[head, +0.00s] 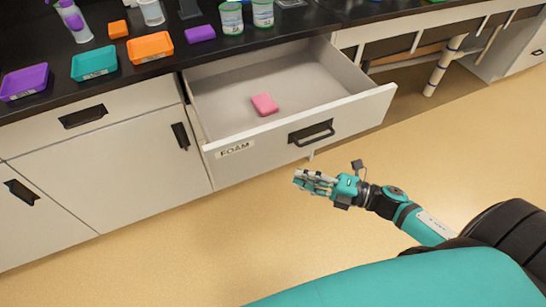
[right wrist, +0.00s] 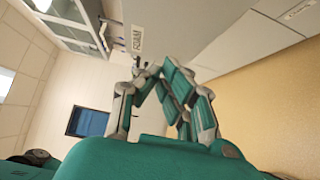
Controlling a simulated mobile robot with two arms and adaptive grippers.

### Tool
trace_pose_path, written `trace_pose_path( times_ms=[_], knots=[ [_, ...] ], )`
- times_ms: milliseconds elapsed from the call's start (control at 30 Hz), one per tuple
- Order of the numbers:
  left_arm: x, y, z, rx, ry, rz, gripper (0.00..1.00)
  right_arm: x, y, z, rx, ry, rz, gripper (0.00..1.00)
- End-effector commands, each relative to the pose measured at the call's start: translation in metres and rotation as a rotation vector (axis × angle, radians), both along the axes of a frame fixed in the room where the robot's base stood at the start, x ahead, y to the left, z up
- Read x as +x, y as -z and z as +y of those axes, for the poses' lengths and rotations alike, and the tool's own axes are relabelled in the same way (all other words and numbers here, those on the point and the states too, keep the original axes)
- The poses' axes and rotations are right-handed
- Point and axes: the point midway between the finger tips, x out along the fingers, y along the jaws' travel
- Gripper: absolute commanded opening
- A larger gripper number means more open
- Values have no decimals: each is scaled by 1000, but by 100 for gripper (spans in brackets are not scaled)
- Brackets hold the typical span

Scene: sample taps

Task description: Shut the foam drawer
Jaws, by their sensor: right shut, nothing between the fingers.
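The foam drawer (head: 262,140) is pulled out from the white cabinet below the black counter. Its front carries a FOAM label (head: 235,150) and a black handle (head: 311,132). A pink block (head: 264,104) lies inside on the drawer floor. My right gripper (head: 299,178) is shut and empty, in front of the drawer and below its handle in the head view, apart from it. In the right wrist view its fingers (right wrist: 165,85) show with the label (right wrist: 137,39) beyond them. My left gripper is not in view.
On the counter (head: 165,78) stand a purple tray (head: 24,82), a teal tray (head: 94,63), an orange tray (head: 150,47), small blocks, bottles and green-labelled tubs (head: 231,17). Closed cabinet doors (head: 120,160) lie left of the drawer. The tan floor (head: 200,250) before it is clear.

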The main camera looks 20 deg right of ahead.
Motion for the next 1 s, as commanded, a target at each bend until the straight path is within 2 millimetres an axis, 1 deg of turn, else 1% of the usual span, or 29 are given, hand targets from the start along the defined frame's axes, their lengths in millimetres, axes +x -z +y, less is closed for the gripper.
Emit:
trace_pose_path(
  times_ms=[33,100,267,300,400,500,667,1000],
  knots=[
    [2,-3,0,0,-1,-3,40,10,-4,9,3,0,-4,0],
    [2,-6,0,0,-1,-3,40,20,-3,20,3,1,-3,0],
    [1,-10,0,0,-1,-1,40,42,-3,44,3,1,-1,0],
    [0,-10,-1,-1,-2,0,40,51,-2,42,1,4,-2,0],
    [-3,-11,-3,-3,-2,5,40,64,-1,42,1,4,0,0],
    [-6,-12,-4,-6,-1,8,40,73,0,42,1,4,1,0],
    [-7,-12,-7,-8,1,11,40,79,0,42,1,3,3,0],
    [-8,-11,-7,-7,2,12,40,79,1,42,2,3,2,0]
  ],
)
